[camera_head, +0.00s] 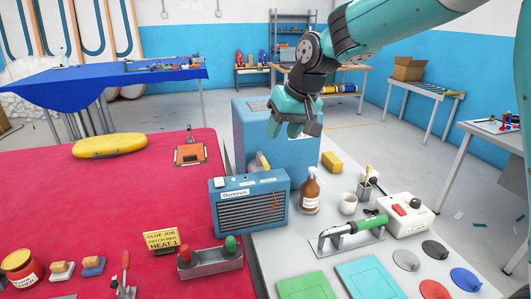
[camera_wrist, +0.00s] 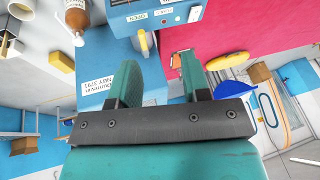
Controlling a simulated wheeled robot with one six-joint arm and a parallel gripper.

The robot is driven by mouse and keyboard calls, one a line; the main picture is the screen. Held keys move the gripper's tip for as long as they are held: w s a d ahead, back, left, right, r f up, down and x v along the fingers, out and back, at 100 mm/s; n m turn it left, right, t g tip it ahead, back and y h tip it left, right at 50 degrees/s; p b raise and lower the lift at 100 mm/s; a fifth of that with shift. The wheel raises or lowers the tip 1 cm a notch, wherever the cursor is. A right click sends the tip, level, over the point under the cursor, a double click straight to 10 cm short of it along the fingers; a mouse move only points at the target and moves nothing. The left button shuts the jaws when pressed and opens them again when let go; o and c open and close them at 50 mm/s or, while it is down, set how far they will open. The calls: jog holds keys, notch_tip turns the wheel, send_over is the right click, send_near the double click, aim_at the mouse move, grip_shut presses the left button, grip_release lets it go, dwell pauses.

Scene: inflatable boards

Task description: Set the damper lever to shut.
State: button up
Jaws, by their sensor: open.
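The damper lever (camera_wrist: 143,42) appears to be the yellow handle at the edge of the blue heater box (camera_wrist: 181,13), near a label reading OPEN. In the head view a yellow and grey lever (camera_head: 262,160) stands behind the top of that louvred box (camera_head: 233,213). The other small labels are too small to read. My gripper (camera_head: 287,128) is open and empty, above and behind the box, apart from the lever. In the wrist view the lever lies beyond the space between my fingers (camera_wrist: 160,75).
A taller blue cabinet (camera_head: 305,150) stands behind, below my gripper. A brown bottle (camera_head: 311,190), white mug (camera_head: 348,204), green-handled tool (camera_head: 355,228) and white switch box (camera_head: 405,214) stand on the grey bench. A red table (camera_head: 130,190) spreads left.

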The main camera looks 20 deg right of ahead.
jog(key=w+d+m+t, duration=0.15)
jog(key=w+d, duration=0.25)
jog(key=w, duration=0.4)
jog(key=p, duration=0.6)
send_near(266, 162)
jog(key=shift+g+h, duration=0.25)
jog(key=shift+h, duration=0.05)
jog(key=x, duration=0.9)
jog(key=shift+w+a+r, duration=0.2)
jog(key=shift+w+r, duration=0.05)
jog(key=shift+w, duration=0.1)
grip_shut()
